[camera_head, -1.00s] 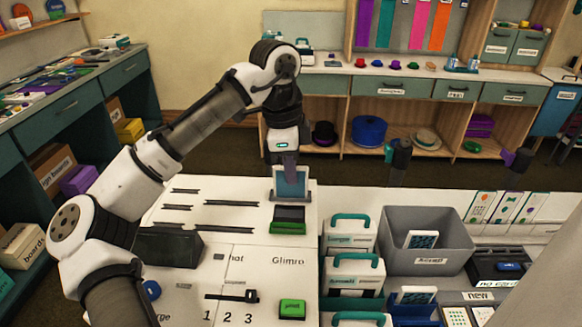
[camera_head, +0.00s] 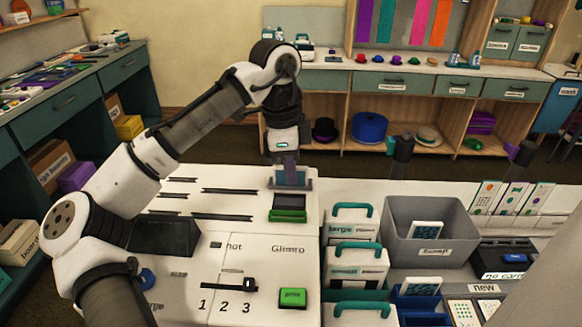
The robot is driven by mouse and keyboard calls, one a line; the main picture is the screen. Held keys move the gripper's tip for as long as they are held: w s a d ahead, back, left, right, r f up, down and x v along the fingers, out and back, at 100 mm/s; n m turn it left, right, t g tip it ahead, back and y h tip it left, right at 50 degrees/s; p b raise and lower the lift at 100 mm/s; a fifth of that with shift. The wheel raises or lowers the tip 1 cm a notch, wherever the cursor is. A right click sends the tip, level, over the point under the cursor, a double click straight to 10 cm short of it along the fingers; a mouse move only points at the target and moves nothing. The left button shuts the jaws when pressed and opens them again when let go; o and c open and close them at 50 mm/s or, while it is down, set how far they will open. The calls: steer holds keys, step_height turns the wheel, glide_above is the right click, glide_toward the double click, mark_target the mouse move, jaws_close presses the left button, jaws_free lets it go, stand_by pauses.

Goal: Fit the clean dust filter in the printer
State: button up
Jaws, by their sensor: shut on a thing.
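The printer (camera_head: 240,262) is the big white machine in front, marked "Glimro", with a 1 2 3 slider, a green button (camera_head: 292,297) and dark slots on top. My gripper (camera_head: 290,160) points down at the printer's back right edge. It is shut on a blue-grey dust filter (camera_head: 290,178) with a pale frame. The filter is upright, and only a short part of it shows above the printer's top. I cannot tell whether its lower part is in a slot or behind the edge.
At right are white cases with teal handles (camera_head: 351,227), a grey bin (camera_head: 452,250) holding a white-framed blue panel (camera_head: 425,231), and a blue bin (camera_head: 412,304) with a similar panel.

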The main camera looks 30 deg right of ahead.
steer(key=o, duration=0.8)
steer(key=shift+c, duration=0.2)
step_height(320, 180, up, 14)
steer(key=w+a, duration=0.1)
steer(key=shift+a+f, duration=0.15)
steer(key=shift+a, duration=0.05)
steer(key=shift+f, duration=0.1)
stand_by(0.7)
